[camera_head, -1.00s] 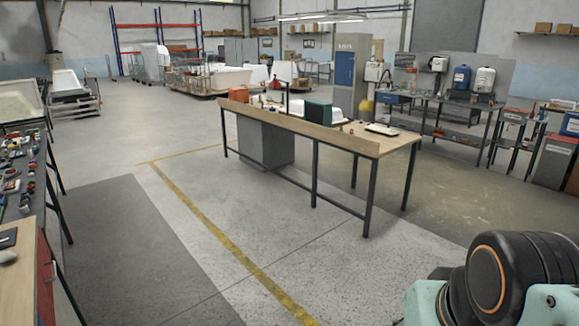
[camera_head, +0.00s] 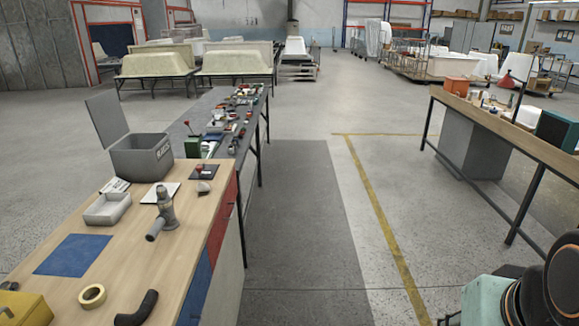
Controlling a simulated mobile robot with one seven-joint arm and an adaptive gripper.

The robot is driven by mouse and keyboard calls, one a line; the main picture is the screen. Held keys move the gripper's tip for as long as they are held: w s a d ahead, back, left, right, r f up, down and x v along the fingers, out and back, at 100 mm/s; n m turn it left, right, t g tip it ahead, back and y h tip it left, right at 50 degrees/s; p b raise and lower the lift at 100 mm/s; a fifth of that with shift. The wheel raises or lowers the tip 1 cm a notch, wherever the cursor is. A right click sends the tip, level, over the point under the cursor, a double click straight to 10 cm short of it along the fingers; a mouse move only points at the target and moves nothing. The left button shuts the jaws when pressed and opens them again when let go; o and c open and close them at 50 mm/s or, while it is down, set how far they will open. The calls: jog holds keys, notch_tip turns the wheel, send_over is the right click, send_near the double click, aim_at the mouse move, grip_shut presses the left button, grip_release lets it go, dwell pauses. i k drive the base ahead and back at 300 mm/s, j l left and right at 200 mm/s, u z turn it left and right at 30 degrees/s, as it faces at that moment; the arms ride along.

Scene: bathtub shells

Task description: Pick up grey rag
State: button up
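I cannot make out a grey rag for certain. On the wooden bench (camera_head: 135,265) at the left stands a grey bin (camera_head: 140,160) with its lid raised and dark lettering on its front, which may read "RAGS". What lies inside it is hidden by its walls. A flat blue cloth or mat (camera_head: 73,254) lies on the same bench. My gripper is out of view; only a part of my arm shows at the lower right.
The bench also bears a white tray (camera_head: 108,208), a metal fitting (camera_head: 164,215), a yellow tape roll (camera_head: 92,295) and a black bent pipe (camera_head: 137,308). A cluttered table (camera_head: 225,140) stands behind. A long workbench (camera_head: 500,125) is at right. The floor between is clear.

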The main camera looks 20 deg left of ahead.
aim_at(201, 186)
jog(key=i+u, duration=0.3)
jog(key=i, duration=0.25)
jog(key=i+u, duration=0.25)
jog(key=i, duration=0.25)
jog(key=i+u, duration=0.1)
jog(key=i, duration=1.15)
jog(key=i+u, duration=0.4)
jog(key=i+l+u, duration=0.2)
jog(key=i+u, duration=0.35)
jog(key=u, duration=0.35)
jog(key=i+u, duration=0.15)
jog(key=u, duration=0.25)
jog(key=i+u, duration=0.1)
jog(key=u, duration=0.35)
jog(key=i+l+u, duration=0.1)
jog(key=u, duration=0.3)
jog(key=i+l+u, duration=0.1)
jog(key=u, duration=0.35)
jog(key=l+u, duration=0.2)
jog(key=u, duration=0.2)
jog(key=i+z, duration=0.1)
jog(key=z, duration=0.35)
